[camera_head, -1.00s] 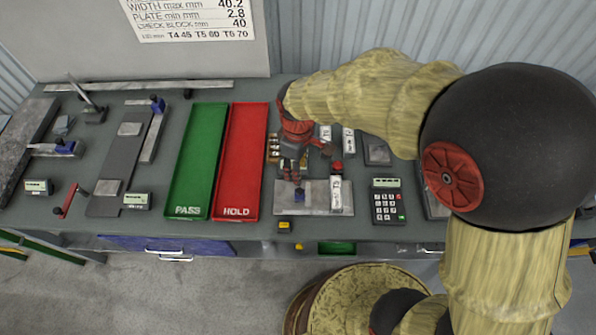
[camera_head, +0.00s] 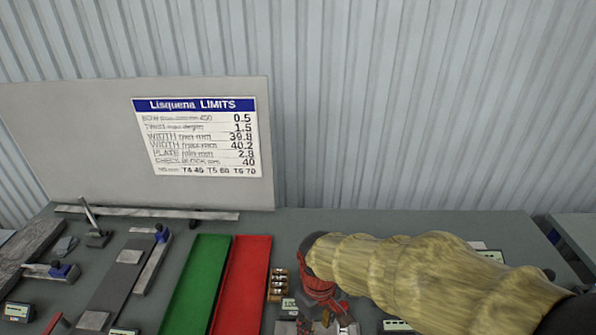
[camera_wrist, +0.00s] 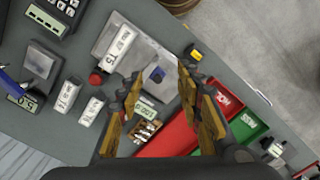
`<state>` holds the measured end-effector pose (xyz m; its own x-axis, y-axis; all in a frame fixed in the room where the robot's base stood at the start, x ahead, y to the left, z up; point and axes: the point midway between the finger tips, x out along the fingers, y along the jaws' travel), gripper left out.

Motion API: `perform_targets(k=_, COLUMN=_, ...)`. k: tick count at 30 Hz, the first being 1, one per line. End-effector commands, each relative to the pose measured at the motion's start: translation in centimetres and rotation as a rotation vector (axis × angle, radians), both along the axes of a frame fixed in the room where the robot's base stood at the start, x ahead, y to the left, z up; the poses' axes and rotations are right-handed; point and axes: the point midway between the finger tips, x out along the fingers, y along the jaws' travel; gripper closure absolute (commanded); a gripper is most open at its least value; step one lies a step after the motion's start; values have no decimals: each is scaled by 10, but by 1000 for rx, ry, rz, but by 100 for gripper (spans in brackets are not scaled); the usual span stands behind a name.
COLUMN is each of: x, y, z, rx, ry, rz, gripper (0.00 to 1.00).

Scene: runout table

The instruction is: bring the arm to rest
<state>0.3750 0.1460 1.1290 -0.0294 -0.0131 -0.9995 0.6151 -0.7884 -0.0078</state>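My gripper (camera_wrist: 160,88) is open, with its two fingers spread apart and nothing between them. In the wrist view it points down over the bench, above a grey metal plate (camera_wrist: 113,52) with a small blue-topped piece (camera_wrist: 155,74) on it. In the head view my gripper (camera_head: 322,312) hangs from my tan-sleeved arm, right of the red tray, and its fingertips are hard to make out near the bottom edge.
The green tray (camera_head: 198,285) and red tray (camera_head: 243,285) lie left of my gripper. A limits board (camera_head: 90,130) stands behind the bench.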

Motion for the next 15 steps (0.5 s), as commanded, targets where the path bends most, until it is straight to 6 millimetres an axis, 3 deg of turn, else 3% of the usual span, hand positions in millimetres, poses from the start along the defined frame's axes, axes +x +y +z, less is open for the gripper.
perform_targets(k=9, x=-42, y=-72, z=47, rx=77, ry=-183, rz=-383, gripper=64)
perform_targets(k=15, x=-71, y=-116, z=66, rx=138, ry=-361, rz=-552, gripper=64)
